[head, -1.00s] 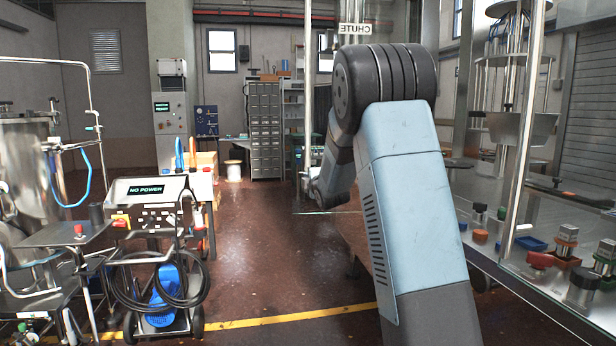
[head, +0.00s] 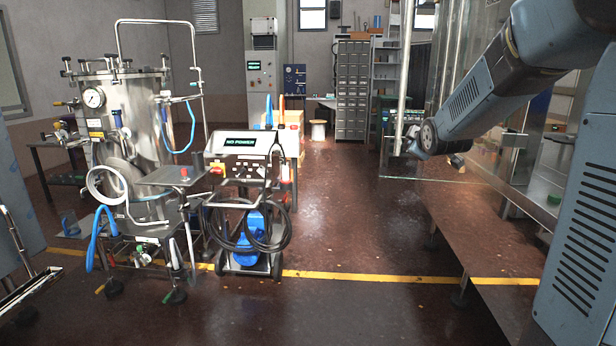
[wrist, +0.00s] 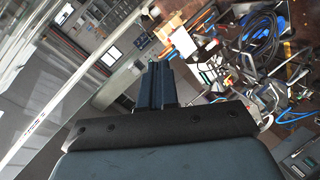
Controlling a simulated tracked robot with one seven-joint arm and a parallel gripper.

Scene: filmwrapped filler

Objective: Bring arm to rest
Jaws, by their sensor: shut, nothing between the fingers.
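My arm (head: 480,95) reaches in from the right side of the head view, its forearm sloping down and left to a dark round wrist joint. My gripper (wrist: 160,72) shows in the wrist view as two dark fingers pressed together, pointing up the picture with nothing between them. In the head view I cannot clearly make out the fingers. The arm end hangs in the air, left of the metal bench on the right.
A steel tank (head: 125,135) with hoses stands at left, beside a wheeled cart (head: 245,190) showing "NO POWER". A metal bench (head: 480,225) and glass panel are close at right. A drawer cabinet (head: 352,90) stands behind. The middle floor (head: 360,225) is clear.

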